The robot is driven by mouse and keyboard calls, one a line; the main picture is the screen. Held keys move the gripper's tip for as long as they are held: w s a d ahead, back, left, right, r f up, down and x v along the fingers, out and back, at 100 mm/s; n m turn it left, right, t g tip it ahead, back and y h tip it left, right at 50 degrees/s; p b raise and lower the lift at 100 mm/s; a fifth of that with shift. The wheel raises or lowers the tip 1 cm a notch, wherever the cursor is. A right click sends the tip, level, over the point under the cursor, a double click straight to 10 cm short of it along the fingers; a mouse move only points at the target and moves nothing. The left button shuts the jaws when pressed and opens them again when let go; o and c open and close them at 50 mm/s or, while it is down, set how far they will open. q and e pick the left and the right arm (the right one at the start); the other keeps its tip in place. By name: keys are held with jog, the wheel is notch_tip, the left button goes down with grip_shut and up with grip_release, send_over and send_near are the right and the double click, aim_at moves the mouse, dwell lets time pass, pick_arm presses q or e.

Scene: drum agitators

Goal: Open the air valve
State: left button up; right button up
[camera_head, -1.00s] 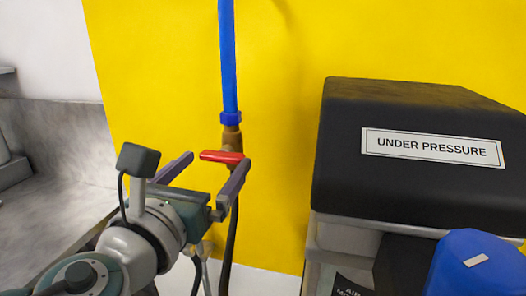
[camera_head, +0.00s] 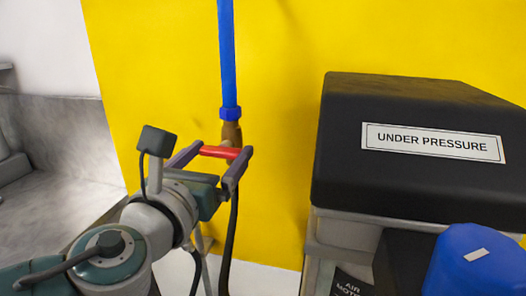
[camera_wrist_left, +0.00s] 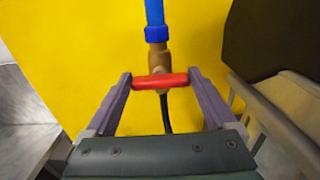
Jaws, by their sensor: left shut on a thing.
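The air valve has a red handle (camera_head: 220,152) on a brass body (camera_head: 231,133) under a blue pipe (camera_head: 227,60), in front of a yellow wall. The handle lies crosswise to the pipe. My left gripper (camera_head: 222,150) is shut on the red handle, with one finger at each end. In the left wrist view the handle (camera_wrist_left: 160,81) spans between the two fingertips, and the brass body (camera_wrist_left: 157,58) shows behind it. A black hose (camera_head: 229,235) hangs below the valve. My right gripper is not in view.
A black-topped unit with an "UNDER PRESSURE" label (camera_head: 433,142) stands close on the right, with a blue rounded part (camera_head: 475,262) in front of it. A grey surface (camera_head: 60,150) is at the left. The yellow wall (camera_head: 160,70) beside the pipe is clear.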

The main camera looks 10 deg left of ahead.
pick_arm(q)
jog(key=shift+c, duration=1.2)
jog(key=n+b, duration=0.2)
jog(key=n, duration=0.1)
jog(key=shift+f+n, duration=0.15)
jog(key=shift+n, duration=0.15)
jog(key=n+b, duration=0.2)
jog(key=n, duration=0.2)
jog(key=shift+a+n, duration=0.15)
jog(key=shift+n, duration=0.15)
jog(key=n+b, duration=0.2)
jog(key=n, duration=0.3)
jog(key=shift+a+n+b, duration=0.1)
jog(key=shift+n+b, duration=0.25)
jog(key=shift+n, duration=2.05)
